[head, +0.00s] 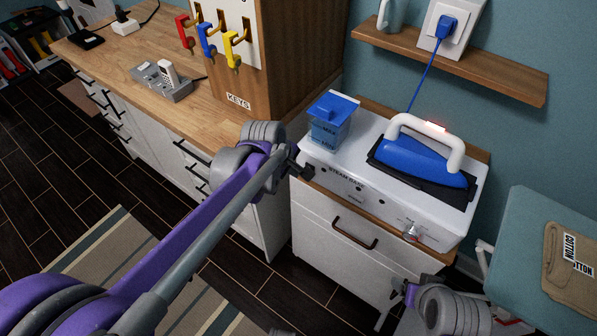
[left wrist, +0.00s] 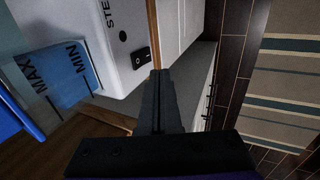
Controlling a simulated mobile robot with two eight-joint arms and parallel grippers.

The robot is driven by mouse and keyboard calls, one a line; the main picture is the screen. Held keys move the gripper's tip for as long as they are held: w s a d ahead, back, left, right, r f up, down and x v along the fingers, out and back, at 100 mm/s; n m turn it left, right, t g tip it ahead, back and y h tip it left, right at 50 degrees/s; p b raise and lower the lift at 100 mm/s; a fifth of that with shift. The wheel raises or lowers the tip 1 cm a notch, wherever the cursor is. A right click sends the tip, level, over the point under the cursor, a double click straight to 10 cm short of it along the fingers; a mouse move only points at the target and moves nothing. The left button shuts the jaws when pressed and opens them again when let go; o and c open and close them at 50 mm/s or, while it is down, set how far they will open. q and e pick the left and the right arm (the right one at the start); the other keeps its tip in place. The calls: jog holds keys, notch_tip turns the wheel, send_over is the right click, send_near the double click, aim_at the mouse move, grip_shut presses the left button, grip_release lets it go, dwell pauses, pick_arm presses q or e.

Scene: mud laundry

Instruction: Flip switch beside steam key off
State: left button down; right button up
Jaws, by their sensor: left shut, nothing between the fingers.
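The white steam base (head: 345,181) stands on a cabinet, with a blue iron (head: 415,160) on its dark rest. A small black rocker switch (left wrist: 141,57) sits on its front face near the lettering in the left wrist view. In the head view my left gripper covers that spot. A small silver and red fitting, perhaps the steam key (head: 411,232), is at the base's front right. My left gripper (head: 306,172) is shut and empty, its fingertips (left wrist: 158,74) close to the switch; contact cannot be told. My right gripper (head: 402,290) is low, near the cabinet's right side.
A blue water tank (head: 328,125) rises at the base's left end. A wooden counter (head: 120,58) with hanging keys (head: 208,38) is at the left. A shelf (head: 480,65) with a plugged-in blue cord is above. An ironing board (head: 525,235) with folded cloth is at the right.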

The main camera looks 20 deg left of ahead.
pick_arm(q)
notch_tip(320, 180, up, 7)
jog(key=shift+s+a+r, duration=0.15)
jog(key=shift+a, duration=0.1)
pick_arm(e)
jog(key=shift+w+r, duration=0.35)
jog(key=shift+w, duration=0.25)
pick_arm(q)
jog(key=s+a+f+m, duration=0.1)
jog(key=s+f+m, duration=0.2)
jog(key=s, duration=0.3)
jog(key=s+a+f+m+y, duration=0.1)
jog(key=s+f+m, duration=0.1)
jog(key=s+m, duration=0.4)
jog(key=s+f+m+p, duration=0.1)
jog(key=s+f+m, duration=0.2)
jog(key=s+m, duration=0.2)
jog(key=shift+s+a+f+t+y, duration=0.3)
jog(key=shift+s+a+t+y, duration=0.1)
jog(key=shift+s, duration=0.85)
pick_arm(e)
jog(key=shift+w+r, duration=0.1)
jog(key=shift+r, duration=0.3)
